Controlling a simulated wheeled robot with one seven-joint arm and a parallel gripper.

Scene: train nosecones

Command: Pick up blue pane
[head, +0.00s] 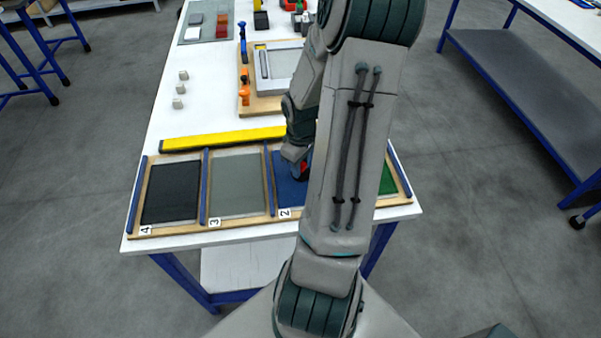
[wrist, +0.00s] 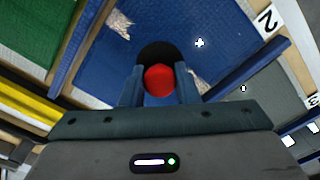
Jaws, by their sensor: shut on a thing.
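The blue pane (head: 289,194) lies flat in the slot labelled 2 of a wooden rack, partly hidden by my arm in the head view. It fills much of the wrist view (wrist: 172,24). My gripper (wrist: 160,82) is over the pane. Its two fingers are shut on a red-topped tool (wrist: 159,79) with a dark round base. The base appears at the pane's surface; I cannot tell if it is pressed on it. In the head view my gripper (head: 299,160) is mostly hidden behind my arm.
The rack (head: 215,225) also holds a black pane (head: 171,193), a grey pane (head: 236,186) and a green pane (head: 387,181), parted by blue dividers. A yellow bar (head: 222,138) lies behind. A wooden board with a grey frame (head: 283,63) stands farther back. Left of it is mostly clear.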

